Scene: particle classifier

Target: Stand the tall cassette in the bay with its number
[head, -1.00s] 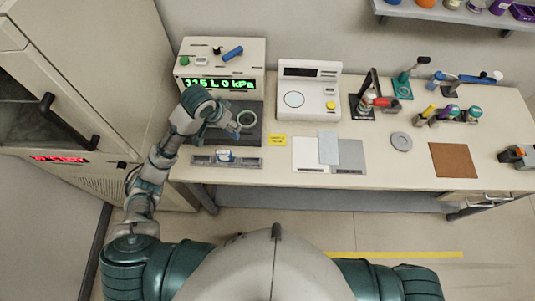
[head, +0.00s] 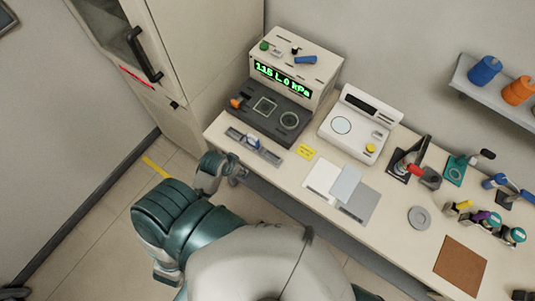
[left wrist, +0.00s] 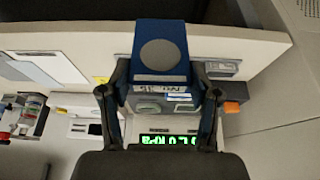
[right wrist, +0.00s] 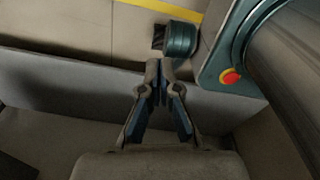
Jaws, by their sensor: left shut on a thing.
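A blue cassette (left wrist: 160,45) with a grey disc and a pale printed label fills the upper middle of the left wrist view. The print is too small to read surely. My left gripper (left wrist: 160,90) is shut on it, one finger on each side. In the head view my left gripper (head: 238,178) is low, at the front edge of the table, and the cassette cannot be made out there. A long grey rack (head: 270,153) with a small blue and white piece lies at the table's front; its bay numbers are unreadable. My right gripper (right wrist: 162,85) is empty with its fingertips together.
A machine (head: 322,62) with a green display stands behind the rack, its dark deck carrying an orange knob (head: 236,102). A white instrument (head: 355,115) and flat sheets (head: 325,178) lie to the right. A tall cabinet (head: 205,40) stands at the left.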

